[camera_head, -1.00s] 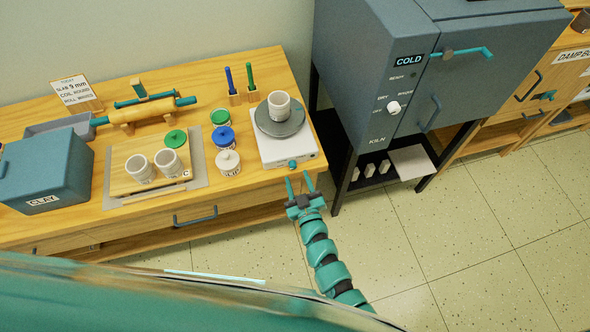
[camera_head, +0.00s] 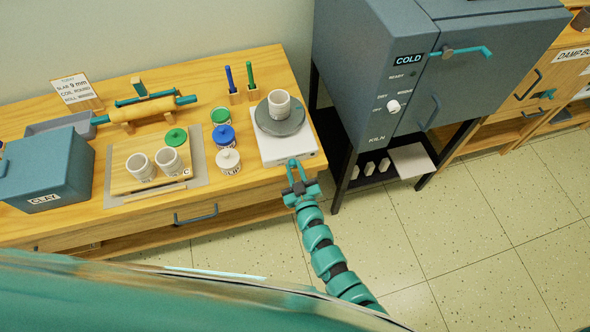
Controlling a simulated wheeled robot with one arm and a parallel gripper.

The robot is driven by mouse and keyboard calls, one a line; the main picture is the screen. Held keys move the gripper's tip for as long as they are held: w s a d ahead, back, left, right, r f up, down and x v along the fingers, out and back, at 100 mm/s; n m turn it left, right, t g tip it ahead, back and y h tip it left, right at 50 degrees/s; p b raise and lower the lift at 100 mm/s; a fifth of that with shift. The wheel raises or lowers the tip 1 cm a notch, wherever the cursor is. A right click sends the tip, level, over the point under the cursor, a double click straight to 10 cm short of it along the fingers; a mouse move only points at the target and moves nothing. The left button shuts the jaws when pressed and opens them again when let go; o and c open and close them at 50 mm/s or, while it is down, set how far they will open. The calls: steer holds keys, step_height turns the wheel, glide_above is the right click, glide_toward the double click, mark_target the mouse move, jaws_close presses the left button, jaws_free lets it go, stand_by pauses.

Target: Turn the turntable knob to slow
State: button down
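The turntable is a white box (camera_head: 272,152) with a grey round plate (camera_head: 268,122) on top, at the right end of the wooden table. A white cup (camera_head: 279,103) stands on the plate. The teal knob is on the box's front face, at the lower right, and is largely hidden by my fingertips. My gripper (camera_head: 295,165) reaches up to the knob from the front, with its fingertips at it. The fingers look close together there, but I cannot tell whether they are closed on it. The knob's pointer and any speed marks are too small to read.
A white lidded jar (camera_head: 228,161), a blue-lidded jar (camera_head: 225,136) and a board with two cups (camera_head: 122,181) stand left of the turntable. The kiln (camera_head: 375,70) stands close on the right, with a handle jutting out. The floor in front is clear.

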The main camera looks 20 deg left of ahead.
steer(key=shift+b, duration=0.35)
steer(key=m+b, duration=0.3)
steer(key=b, duration=0.1)
steer(key=shift+w+d+f+m, duration=0.1)
steer(key=shift+d+f+m, duration=0.1)
steer(key=shift+f+m, duration=0.2)
steer(key=m+b, duration=0.2)
steer(key=b, duration=0.1)
steer(key=shift+r, duration=0.1)
steer(key=shift+a+r+m+b, duration=0.1)
steer(key=shift+r+m+b, duration=0.1)
steer(key=shift+m+b, duration=1.1)
steer(key=c, duration=1.3)
jaws_free()
steer(key=shift+o, duration=0.2)
steer(key=shift+r, duration=0.15)
